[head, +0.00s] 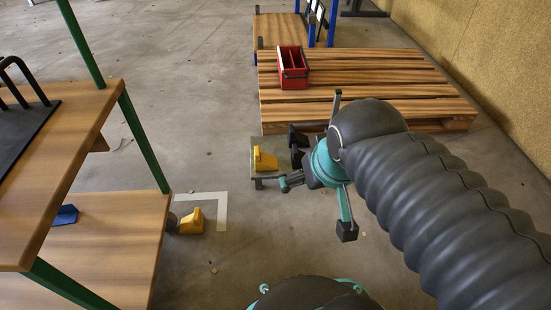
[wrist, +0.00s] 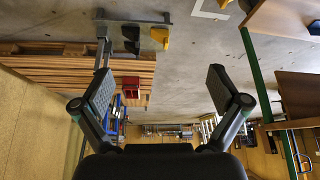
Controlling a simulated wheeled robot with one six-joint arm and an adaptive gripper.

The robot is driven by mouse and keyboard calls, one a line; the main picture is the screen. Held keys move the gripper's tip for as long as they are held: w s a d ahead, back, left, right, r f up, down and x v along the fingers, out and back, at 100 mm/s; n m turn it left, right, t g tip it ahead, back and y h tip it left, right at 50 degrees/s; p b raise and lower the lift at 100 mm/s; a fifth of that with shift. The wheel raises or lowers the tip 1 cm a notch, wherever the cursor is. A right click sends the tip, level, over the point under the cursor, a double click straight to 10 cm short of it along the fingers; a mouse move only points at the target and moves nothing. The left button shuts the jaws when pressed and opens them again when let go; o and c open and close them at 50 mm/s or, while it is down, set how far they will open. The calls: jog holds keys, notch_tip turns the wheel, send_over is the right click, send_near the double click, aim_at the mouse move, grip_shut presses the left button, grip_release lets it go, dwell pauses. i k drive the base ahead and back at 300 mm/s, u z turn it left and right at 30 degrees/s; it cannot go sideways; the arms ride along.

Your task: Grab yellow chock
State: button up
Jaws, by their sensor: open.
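A yellow chock (head: 264,160) stands on a small grey stand (head: 258,174), to the left of my gripper in the head view. In the wrist view, the yellow chock (wrist: 160,36) is at the top, just above the space between the fingers, beside dark blocks (wrist: 131,38) on the stand. My gripper (wrist: 162,80) is open, with its fingers wide apart and nothing between them. In the head view, my arm partly hides the gripper. A second yellow chock (head: 191,221) lies on the floor, close to the wooden bench at the left.
A wooden pallet (head: 355,75) carries a red toolbox (head: 292,66) behind the stand. A wooden bench (head: 105,235) with green posts fills the left side. A tan wall (head: 490,70) runs along the right.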

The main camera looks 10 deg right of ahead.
aim_at(263, 161)
jog(key=u, duration=0.65)
jog(key=i, duration=1)
jog(key=u, duration=0.1)
